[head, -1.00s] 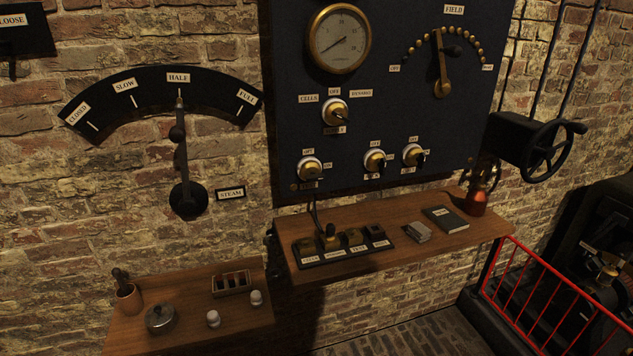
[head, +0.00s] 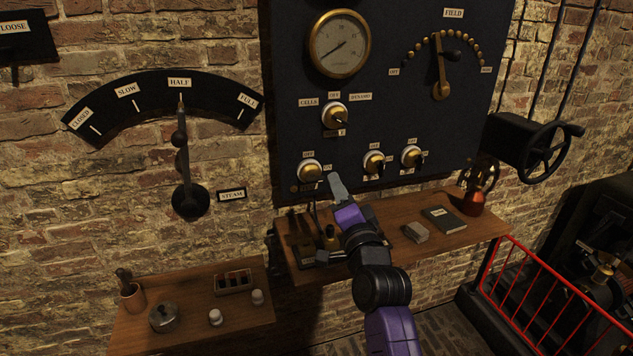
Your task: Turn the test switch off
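Three round brass-and-white rotary switches sit along the bottom of the dark blue panel, with OFF labels above: a left one (head: 310,173), a middle one (head: 374,162) and a right one (head: 411,156). A larger switch (head: 334,115) with a CELLS label sits above them. The small name plates under the switches are too small or covered to read, so I cannot tell which is the test switch. My gripper (head: 335,184) is just below and right of the left switch, its grey fingertip close to it; contact cannot be told. Its finger opening is hidden by the viewing angle.
A wooden shelf (head: 460,236) below the panel bears a dark book (head: 444,218), a grey block (head: 415,232) and a red-based lamp (head: 474,200). My arm covers part of it. A steam lever (head: 184,165) is at left, a handwheel (head: 549,152) and red railing (head: 540,290) at right.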

